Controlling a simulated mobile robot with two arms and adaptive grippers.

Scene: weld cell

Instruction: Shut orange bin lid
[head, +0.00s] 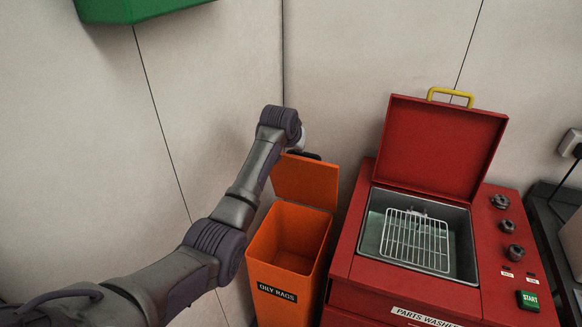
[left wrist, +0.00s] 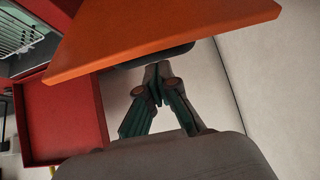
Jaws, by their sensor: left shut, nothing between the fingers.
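The orange bin (head: 275,300), labelled OILY RAGS, stands in the corner with its lid (head: 306,182) raised and tilted up at the back. Its opening is uncovered and the inside looks empty. My left arm reaches over to behind the lid; its gripper is hidden there in the head view. In the left wrist view the lid (left wrist: 165,32) fills the top, with a dark handle-like piece (left wrist: 182,51) along it. My left gripper (left wrist: 157,70) is shut and empty, close by that dark piece; I cannot tell whether they touch. My right gripper is in neither view.
A red parts washer (head: 345,262) stands close to the right of the bin, its red lid (head: 440,140) open and a wire rack (head: 415,240) inside. Pale walls are close behind and to the left. A green object (head: 130,8) hangs at the top left.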

